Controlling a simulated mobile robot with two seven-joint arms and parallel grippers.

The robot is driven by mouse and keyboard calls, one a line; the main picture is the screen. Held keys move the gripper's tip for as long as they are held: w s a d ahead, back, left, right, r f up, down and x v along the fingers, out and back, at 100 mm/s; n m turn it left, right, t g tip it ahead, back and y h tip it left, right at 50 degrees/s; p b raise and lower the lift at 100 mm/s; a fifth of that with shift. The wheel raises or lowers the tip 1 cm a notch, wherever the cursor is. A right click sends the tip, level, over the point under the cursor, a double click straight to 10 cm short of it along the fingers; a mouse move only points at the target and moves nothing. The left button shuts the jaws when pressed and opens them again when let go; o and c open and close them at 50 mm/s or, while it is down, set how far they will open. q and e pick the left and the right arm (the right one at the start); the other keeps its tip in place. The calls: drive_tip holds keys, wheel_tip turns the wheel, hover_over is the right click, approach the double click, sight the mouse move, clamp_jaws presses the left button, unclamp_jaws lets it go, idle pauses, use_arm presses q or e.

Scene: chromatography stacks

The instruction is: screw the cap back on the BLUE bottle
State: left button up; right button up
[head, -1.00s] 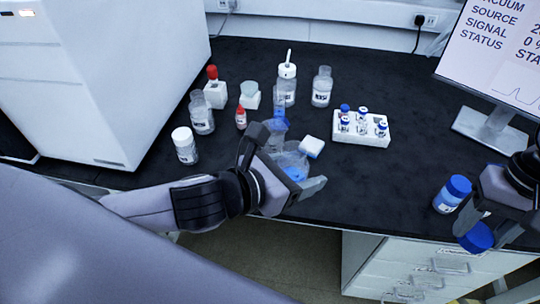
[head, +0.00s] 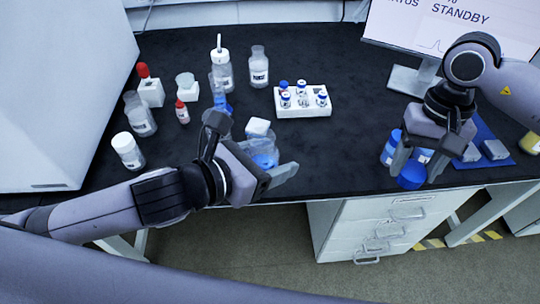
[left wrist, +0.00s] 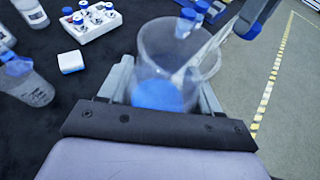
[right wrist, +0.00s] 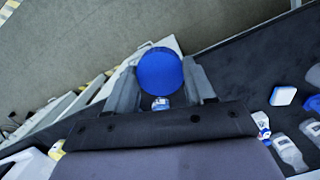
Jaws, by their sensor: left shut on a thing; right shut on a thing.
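My left gripper (head: 252,163) is shut on a clear, wide, open vessel holding blue liquid (head: 264,151), at the bench's front edge. The left wrist view shows its open mouth and blue contents (left wrist: 157,95) between the fingers. My right gripper (head: 425,165) is shut on a round blue cap (head: 411,176), to the right of the vessel and well apart from it. The cap (right wrist: 160,72) shows between the fingers in the right wrist view. A bottle with a blue top (head: 389,153) stands just behind the right gripper, partly hidden by it.
A white rack of blue-capped vials (head: 303,103) stands behind. A small white-and-blue block (head: 258,127) lies just behind the held vessel. Several bottles stand at the left, including a white-capped one (head: 128,151). A blue mat (head: 490,137) lies at the right. Bench between the grippers is largely clear.

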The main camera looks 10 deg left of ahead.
drive_tip(key=a+r+m, duration=0.2)
drive_tip(key=a+r, duration=0.2)
drive_tip(key=a, duration=0.3)
drive_tip(key=a+r+m, duration=0.3)
drive_tip(key=a+r, duration=0.2)
drive_tip(key=a, duration=0.2)
drive_tip(key=m+y, duration=0.1)
drive_tip(key=m, duration=0.3)
approach(262, 158)
drive_tip(key=shift+w+a+r+t, duration=0.3)
drive_tip(key=shift+a+r, duration=0.35)
drive_tip(key=shift+r, duration=0.05)
drive_tip(key=shift+f, duration=2)
drive_tip(key=shift+f, duration=0.1)
drive_tip(key=shift+f, duration=0.8)
drive_tip(key=shift+f, duration=0.55)
